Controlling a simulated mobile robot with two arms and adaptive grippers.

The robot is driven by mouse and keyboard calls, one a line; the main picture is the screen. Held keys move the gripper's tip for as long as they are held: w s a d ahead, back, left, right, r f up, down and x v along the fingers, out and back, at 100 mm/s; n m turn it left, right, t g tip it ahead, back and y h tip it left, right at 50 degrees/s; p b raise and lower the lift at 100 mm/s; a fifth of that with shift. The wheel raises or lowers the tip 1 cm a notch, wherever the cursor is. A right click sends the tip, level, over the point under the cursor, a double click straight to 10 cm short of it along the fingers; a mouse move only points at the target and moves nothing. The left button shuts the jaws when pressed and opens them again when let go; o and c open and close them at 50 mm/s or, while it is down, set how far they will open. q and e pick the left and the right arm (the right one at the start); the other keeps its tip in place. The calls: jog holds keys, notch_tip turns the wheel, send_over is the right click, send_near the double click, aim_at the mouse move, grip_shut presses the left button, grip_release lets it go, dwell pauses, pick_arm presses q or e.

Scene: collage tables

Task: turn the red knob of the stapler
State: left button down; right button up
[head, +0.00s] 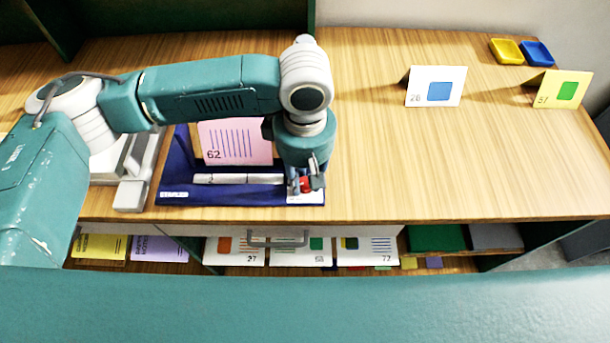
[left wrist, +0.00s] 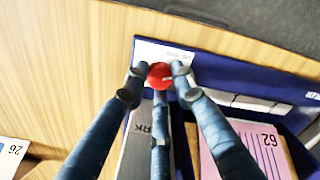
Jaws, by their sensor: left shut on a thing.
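The red knob (head: 306,185) sits at the right front corner of a dark blue base (head: 230,195), which I take to be the stapler. In the left wrist view the knob (left wrist: 160,75) shows as a red disc beside a white label on the blue base (left wrist: 215,66). My left gripper (head: 303,181) points down over that corner. In the left wrist view its fingers (left wrist: 158,82) are closed around the knob, from both sides and from below in the picture. They partly hide the knob in the head view. My right gripper is not in view.
A pink card marked 62 (head: 235,140) stands on the blue base behind white segments (head: 238,179). Cards (head: 434,86) (head: 560,90) and yellow and blue trays (head: 507,51) (head: 537,53) stand at the right. The wooden table (head: 430,160) is clear right of the base.

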pick_arm(q)
jog(key=shift+r+m+p, duration=0.25)
jog(key=shift+m+p, duration=0.15)
jog(key=shift+p, duration=0.25)
jog(key=m+p, duration=0.3)
jog(key=shift+p, duration=0.4)
jog(key=shift+m+p, duration=1)
jog(key=shift+p, duration=0.05)
jog(key=shift+f+m+p, duration=0.15)
jog(key=shift+m+p, duration=0.55)
jog(key=shift+m, duration=0.2)
jog(key=c, duration=1.7)
grip_release()
